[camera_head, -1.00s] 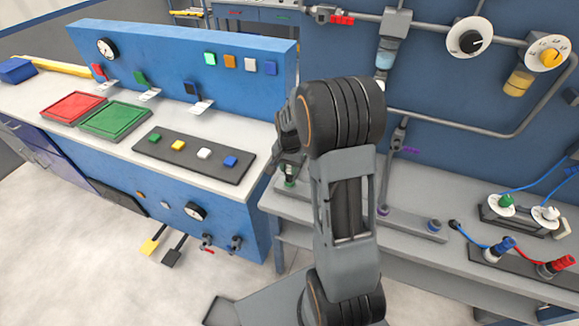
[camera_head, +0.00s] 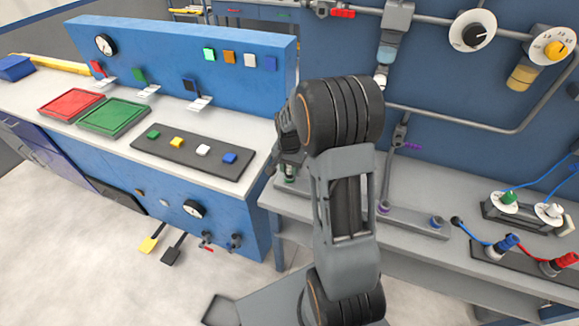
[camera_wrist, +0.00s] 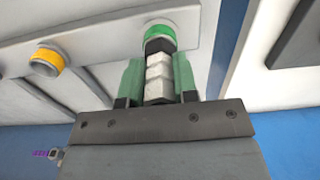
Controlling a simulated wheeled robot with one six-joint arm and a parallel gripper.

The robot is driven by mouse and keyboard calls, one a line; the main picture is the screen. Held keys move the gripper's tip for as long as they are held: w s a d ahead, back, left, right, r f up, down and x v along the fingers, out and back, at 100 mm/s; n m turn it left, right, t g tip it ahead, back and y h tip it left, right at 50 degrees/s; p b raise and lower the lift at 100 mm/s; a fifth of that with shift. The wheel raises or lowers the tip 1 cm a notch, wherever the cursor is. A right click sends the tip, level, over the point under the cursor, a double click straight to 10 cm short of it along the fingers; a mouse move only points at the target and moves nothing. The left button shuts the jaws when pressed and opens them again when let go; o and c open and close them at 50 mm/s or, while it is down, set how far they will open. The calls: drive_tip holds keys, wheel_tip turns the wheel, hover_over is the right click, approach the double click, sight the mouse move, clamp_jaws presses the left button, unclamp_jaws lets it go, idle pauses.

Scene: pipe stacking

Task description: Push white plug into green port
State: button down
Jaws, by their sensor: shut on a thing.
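The white plug (camera_wrist: 158,78) is a stepped white piece with a dark end, between the green-padded fingers of my gripper (camera_wrist: 158,85) in the wrist view. My gripper is shut on it. The green port (camera_wrist: 160,32) is a green ring on a grey bar, straight beyond the plug. The plug's dark end meets the ring's near edge in the picture; I cannot tell how deep it sits. In the head view my gripper (camera_head: 290,160) is partly hidden by my arm, above the green port (camera_head: 290,177) at the grey bench's left end. The plug is not clear there.
A yellow port (camera_wrist: 46,62) is on the same bar. Purple (camera_head: 383,207) and blue (camera_head: 436,221) ports are farther right on the bench. The blue console (camera_head: 225,200) stands close left of my gripper. Pipes (camera_head: 460,120) run along the wall behind.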

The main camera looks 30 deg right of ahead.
drive_tip(key=c, duration=0.8)
unclamp_jaws()
wheel_tip(320, 180, up, 14)
drive_tip(key=s+a+n+t, duration=0.2)
drive_tip(key=s+a+n, duration=0.2)
drive_tip(key=s, duration=0.4)
drive_tip(key=s+a+r+n+t, duration=0.1)
drive_tip(key=s+a+n, duration=0.4)
drive_tip(key=s, duration=0.3)
drive_tip(key=shift+a+n+t, duration=0.3)
drive_tip(key=shift+t, duration=0.1)
